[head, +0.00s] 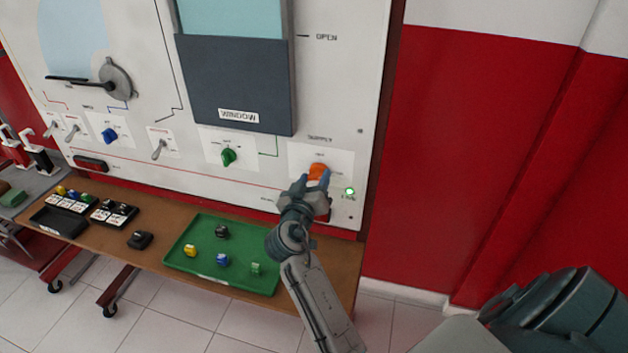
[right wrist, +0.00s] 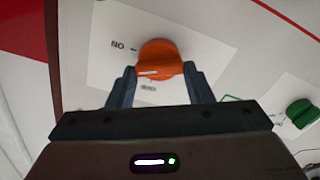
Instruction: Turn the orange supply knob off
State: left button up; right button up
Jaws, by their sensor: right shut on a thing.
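The orange supply knob (head: 317,171) sits on a white plate low on the right side of the upright panel, under the word SUPPLY. My right gripper (head: 312,183) reaches up to it from below and is shut on it. In the right wrist view the orange knob (right wrist: 160,57) stands between the two fingers of the right gripper (right wrist: 163,84). A white mark shows on the knob's near edge, beside a small label too blurred to read. An ON label, seen upside down, is to the knob's left. My left gripper is not in view.
A small green light (head: 349,190) glows right of the knob. A green knob (head: 229,156) and a blue knob (head: 109,135) are further left on the panel. Below, a brown table (head: 155,268) bears a green tray (head: 188,265) with several small coloured pieces. A red wall is at right.

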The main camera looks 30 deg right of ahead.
jog(key=n, duration=0.2)
jog(key=shift+n+p, duration=0.3)
jog(key=shift+n, duration=0.1)
jog(key=n+p, duration=0.1)
jog(key=n, duration=0.1)
jog(key=shift+w+n, duration=0.1)
jog(key=shift+n, duration=0.3)
jog(key=n+p, duration=0.2)
jog(key=n, duration=0.2)
jog(key=shift+a, duration=0.1)
jog(key=shift+f+n+p, duration=0.1)
jog(key=shift+n+p, duration=0.6)
jog(key=shift+n, duration=0.9)
jog(key=o, duration=1)
jog(key=shift+f, duration=0.15)
